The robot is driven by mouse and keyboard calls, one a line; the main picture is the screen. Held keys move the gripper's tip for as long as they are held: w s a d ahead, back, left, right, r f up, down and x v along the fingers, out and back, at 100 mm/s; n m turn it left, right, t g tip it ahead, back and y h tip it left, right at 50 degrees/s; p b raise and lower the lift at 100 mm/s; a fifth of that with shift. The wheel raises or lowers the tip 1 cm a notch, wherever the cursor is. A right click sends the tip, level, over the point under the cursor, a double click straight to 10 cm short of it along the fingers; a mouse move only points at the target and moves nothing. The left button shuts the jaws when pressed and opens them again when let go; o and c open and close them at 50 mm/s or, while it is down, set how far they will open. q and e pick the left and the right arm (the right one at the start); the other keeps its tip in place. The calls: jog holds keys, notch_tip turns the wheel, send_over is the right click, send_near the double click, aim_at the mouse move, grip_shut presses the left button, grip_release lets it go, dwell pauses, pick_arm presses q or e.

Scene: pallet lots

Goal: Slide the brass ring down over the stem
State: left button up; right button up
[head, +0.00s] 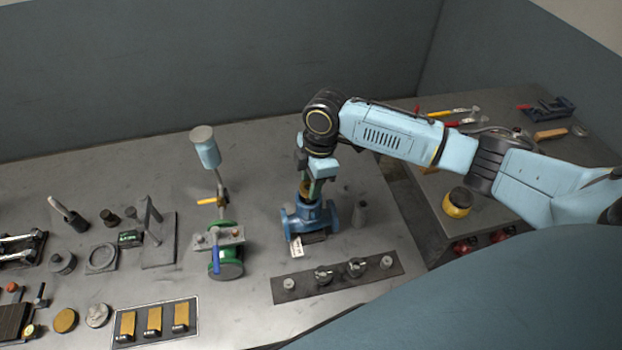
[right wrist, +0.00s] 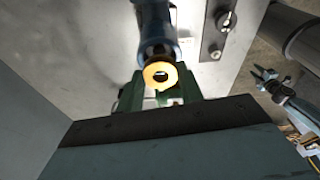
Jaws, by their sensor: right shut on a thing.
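The blue valve body (head: 309,218) stands on the grey bench with a paper tag at its front. It also shows at the top of the right wrist view (right wrist: 155,22). My right gripper (head: 311,188) points down above the valve and is shut on the brass ring (right wrist: 160,75), which sits between its green fingertips. The ring also shows as a small yellow patch in the head view (head: 304,189). The stem is mostly hidden by the ring and fingers. I cannot tell whether the ring is around it or just above it. My left gripper is out of view.
A dark strip with several fittings (head: 335,278) lies in front of the valve. A green-based valve assembly (head: 226,262) with a tall light-blue-topped post stands to the left. A yellow jar (head: 457,203) is on the right bench.

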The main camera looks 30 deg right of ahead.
jog(key=shift+f+b, duration=0.45)
jog(key=shift+f, duration=0.65)
jog(key=o, duration=1.5)
jog(key=shift+r, duration=0.15)
jog(key=shift+r+p, duration=0.7)
jog(key=shift+r, duration=2.7)
jog(key=shift+s+f, duration=0.1)
